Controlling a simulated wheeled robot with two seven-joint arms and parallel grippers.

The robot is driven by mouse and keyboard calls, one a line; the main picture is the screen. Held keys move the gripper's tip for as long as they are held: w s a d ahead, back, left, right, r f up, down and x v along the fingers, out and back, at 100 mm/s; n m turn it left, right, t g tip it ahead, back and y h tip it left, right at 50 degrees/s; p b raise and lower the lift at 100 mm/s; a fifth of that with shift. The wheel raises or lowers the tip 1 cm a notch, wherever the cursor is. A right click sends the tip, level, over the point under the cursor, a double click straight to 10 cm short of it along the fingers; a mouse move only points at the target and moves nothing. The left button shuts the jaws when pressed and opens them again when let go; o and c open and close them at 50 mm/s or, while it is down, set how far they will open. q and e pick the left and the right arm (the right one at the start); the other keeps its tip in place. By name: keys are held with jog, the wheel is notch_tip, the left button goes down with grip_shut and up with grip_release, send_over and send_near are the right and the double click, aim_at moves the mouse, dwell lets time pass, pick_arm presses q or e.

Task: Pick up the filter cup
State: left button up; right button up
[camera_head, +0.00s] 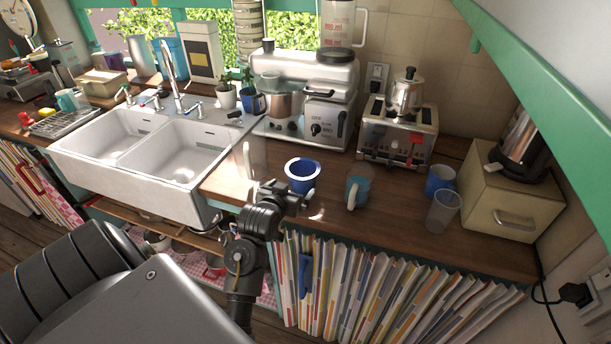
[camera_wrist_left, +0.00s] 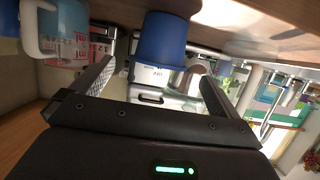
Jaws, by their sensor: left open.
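In the left wrist view the picture is upside down, and the blue cup (camera_wrist_left: 160,42) shows ahead, between the two fingers of my left gripper (camera_wrist_left: 157,78). The fingers are apart, and I see no contact with the cup. My right gripper is not in view.
A teal mug (camera_head: 356,191) stands right of the cup. A blue cup (camera_head: 440,180) and a clear tumbler (camera_head: 443,211) stand farther right. A toaster (camera_head: 398,132) and an espresso machine (camera_head: 308,100) are behind. The double sink (camera_head: 180,152) is left.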

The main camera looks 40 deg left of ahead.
aim_at(298, 181)
pick_arm(q)
jog(key=x, duration=0.3)
jog(key=shift+a+p, duration=0.1)
jog(key=shift+p, duration=0.2)
jog(key=shift+x, duration=1.15)
jog(key=shift+w+p, duration=0.15)
jog(key=shift+p, duration=0.25)
jog(key=p+x, duration=0.2)
jog(key=x, duration=0.2)
jog(key=shift+w+a, duration=0.1)
jog(key=shift+a, duration=0.05)
jog(key=shift+w+a+f, duration=0.1)
jog(key=shift+w+f, duration=0.1)
jog(key=shift+f, duration=0.05)
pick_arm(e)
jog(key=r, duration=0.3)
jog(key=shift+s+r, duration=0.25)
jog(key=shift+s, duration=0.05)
